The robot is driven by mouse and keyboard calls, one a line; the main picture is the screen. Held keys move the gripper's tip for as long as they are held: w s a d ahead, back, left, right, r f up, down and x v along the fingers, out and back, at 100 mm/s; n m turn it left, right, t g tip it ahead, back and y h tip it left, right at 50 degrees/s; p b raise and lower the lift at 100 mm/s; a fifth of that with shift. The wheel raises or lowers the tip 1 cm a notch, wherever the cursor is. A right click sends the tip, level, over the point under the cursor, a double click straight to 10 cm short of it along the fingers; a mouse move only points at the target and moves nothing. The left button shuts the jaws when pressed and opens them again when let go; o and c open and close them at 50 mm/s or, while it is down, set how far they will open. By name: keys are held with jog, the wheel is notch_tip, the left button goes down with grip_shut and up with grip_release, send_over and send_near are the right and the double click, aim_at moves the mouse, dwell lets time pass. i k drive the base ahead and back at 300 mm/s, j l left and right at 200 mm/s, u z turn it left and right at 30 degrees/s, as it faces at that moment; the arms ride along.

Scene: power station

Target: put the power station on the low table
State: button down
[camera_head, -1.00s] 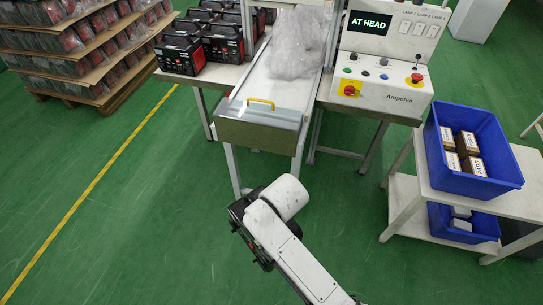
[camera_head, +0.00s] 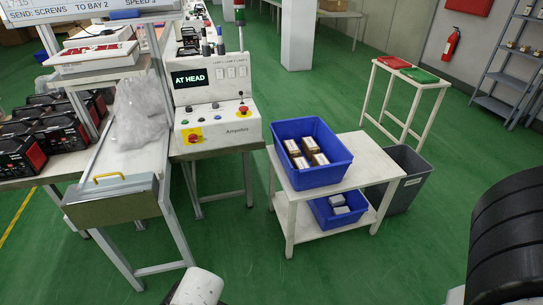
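Several black-and-red power stations (camera_head: 65,130) stand close together on the bench at the left, beside the roller chute (camera_head: 130,165). A low white table (camera_head: 350,160) with a lower shelf stands right of the control box. A blue bin (camera_head: 310,150) with small cartons takes up the left part of its top, and the right part is bare.
A second blue bin (camera_head: 338,210) sits on the lower shelf. A grey waste bin (camera_head: 408,180) stands right of the low table. A narrow table with red and green items (camera_head: 415,75) is behind. Green floor (camera_head: 300,275) is clear in front.

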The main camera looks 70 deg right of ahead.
aim_at(359, 154)
jog(key=k+z, duration=0.1)
jog(key=z, duration=1.75)
jog(key=i+z, duration=0.4)
jog(key=z, duration=0.15)
jog(key=i+j, duration=0.25)
jog(key=i, duration=0.2)
jog(key=i+j, duration=0.25)
jog(key=i, duration=0.2)
jog(key=i+j, duration=0.55)
jog(key=j, duration=0.3)
